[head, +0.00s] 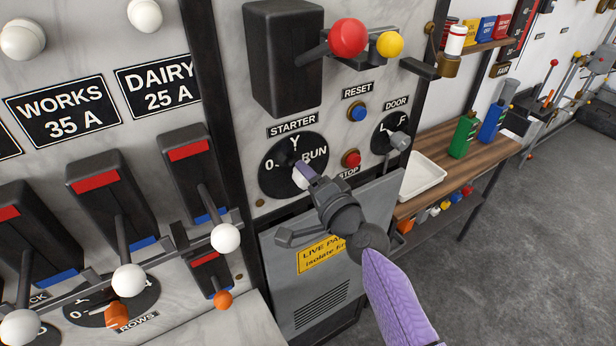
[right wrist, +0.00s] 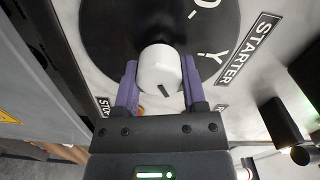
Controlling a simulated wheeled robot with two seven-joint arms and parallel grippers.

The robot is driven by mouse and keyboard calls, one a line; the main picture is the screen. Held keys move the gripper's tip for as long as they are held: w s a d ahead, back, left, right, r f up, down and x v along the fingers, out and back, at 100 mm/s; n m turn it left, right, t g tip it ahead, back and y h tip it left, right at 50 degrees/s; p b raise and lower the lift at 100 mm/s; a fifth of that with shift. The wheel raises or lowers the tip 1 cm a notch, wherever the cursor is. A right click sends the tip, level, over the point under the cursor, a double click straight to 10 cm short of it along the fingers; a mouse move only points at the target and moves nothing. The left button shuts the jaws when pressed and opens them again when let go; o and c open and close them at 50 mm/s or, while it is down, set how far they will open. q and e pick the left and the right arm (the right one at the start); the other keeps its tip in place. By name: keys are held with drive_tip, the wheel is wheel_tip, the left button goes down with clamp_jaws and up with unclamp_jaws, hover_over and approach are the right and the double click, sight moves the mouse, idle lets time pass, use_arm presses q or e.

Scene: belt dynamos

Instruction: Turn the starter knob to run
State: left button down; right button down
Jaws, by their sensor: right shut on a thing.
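The starter knob is a white cylinder (right wrist: 160,68) on a round black dial (head: 275,178) marked 0, Y and RUN, under the STARTER label (head: 292,125). My right gripper (head: 303,172) is shut on the knob. In the right wrist view its purple fingers (right wrist: 160,88) lie on either side of the knob. A short dark mark shows on the knob's end face there; I cannot tell which setting it points to. In the head view, the gripper partly hides the knob and dial. My left gripper is not in view.
Close by are the blue RESET button (head: 358,112), red STOP button (head: 351,158) and DOOR knob (head: 398,140). A red-balled lever (head: 348,37) juts out above. White-balled switch levers (head: 225,237) stand to the left. A wooden bench (head: 480,160) with a white tray (head: 423,178) is right.

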idle(0.4)
drive_tip(key=shift+c, duration=0.7)
unclamp_jaws()
drive_tip(key=v, duration=1)
drive_tip(key=shift+p, duration=0.4)
